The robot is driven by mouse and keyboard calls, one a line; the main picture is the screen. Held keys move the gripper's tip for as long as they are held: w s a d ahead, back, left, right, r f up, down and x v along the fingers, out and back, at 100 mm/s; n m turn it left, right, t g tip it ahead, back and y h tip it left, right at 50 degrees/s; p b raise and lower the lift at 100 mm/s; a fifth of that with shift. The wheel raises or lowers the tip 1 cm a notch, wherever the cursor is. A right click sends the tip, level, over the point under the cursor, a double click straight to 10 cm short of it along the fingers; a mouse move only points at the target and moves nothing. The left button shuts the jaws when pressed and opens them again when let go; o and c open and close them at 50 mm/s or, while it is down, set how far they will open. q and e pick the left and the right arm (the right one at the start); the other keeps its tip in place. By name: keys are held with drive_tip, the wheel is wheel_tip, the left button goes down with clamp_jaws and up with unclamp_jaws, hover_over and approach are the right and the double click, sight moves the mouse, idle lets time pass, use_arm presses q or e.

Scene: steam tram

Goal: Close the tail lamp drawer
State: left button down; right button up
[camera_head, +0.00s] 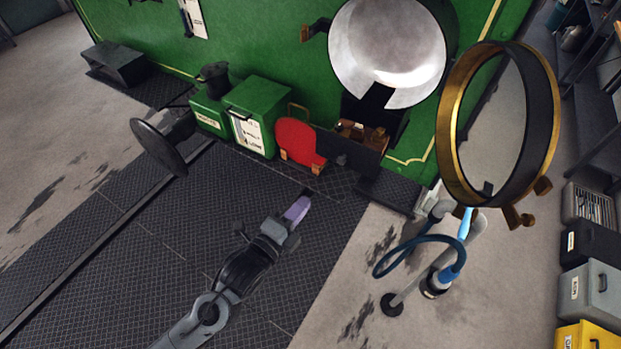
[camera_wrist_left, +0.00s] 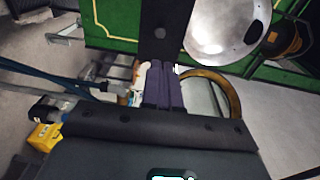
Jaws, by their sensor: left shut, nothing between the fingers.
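The tail lamp is the big round lamp on the green wall, with its silver reflector (camera_head: 388,50) bare. Its brass-rimmed glass door (camera_head: 452,120) hangs swung open to the right. Below the reflector, what looks like the lamp drawer (camera_head: 362,135) sticks out, with a small brown and brass burner in it. How far it is out is hard to tell. My left gripper (camera_head: 298,208) is shut and empty, in front of and below the drawer, apart from it. In the left wrist view its purple fingers (camera_wrist_left: 165,85) are together, with the reflector (camera_wrist_left: 215,25) beyond. My right gripper is not seen.
A red disc (camera_head: 296,140) stands just left of the drawer, beside a green box (camera_head: 255,115). A dark round buffer (camera_head: 158,147) juts out further left. A blue hose on a stand (camera_head: 440,265) is at the right. The dark floor plate is clear around my left arm.

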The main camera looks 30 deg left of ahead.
use_arm(q)
drive_tip(key=w, duration=0.2)
drive_tip(key=p, duration=0.2)
approach(340, 162)
drive_tip(key=w, duration=0.5)
drive_tip(key=shift+d+f, duration=0.15)
drive_tip(key=shift+d, duration=0.15)
drive_tip(key=shift+w+d+f+p, duration=0.15)
drive_tip(key=shift+w+p, duration=0.2)
drive_tip(key=shift+w, duration=0.55)
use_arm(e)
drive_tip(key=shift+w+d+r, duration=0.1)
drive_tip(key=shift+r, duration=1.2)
